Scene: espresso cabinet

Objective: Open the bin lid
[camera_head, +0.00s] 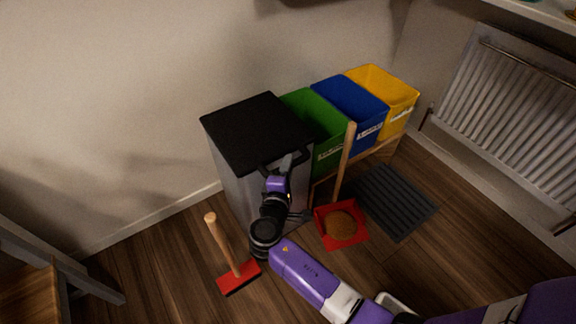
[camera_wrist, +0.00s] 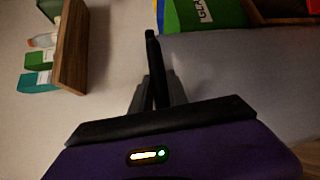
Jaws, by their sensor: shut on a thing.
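The bin is a grey box (camera_head: 236,185) with a flat black lid (camera_head: 255,130) on top, standing against the wall. The lid looks level and down on the bin in the head view. A dark handle (camera_head: 268,163) shows at its front edge. My gripper (camera_head: 287,162) is at this edge, shut on the lid handle. In the wrist view the gripper fingers (camera_wrist: 157,92) close on both sides of a thin black bar (camera_wrist: 152,50), the handle seen nearly edge-on. The grey bin front (camera_wrist: 235,70) fills the right of that view. The exact contact is dark and partly hidden.
Green (camera_head: 315,125), blue (camera_head: 350,105) and yellow (camera_head: 388,95) bins stand right of the grey bin. A red dustpan (camera_head: 322,222) with a long wooden handle and a red brush (camera_head: 238,277) are on the floor in front. A dark mat (camera_head: 395,200) lies right; a radiator (camera_head: 515,115) is beyond.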

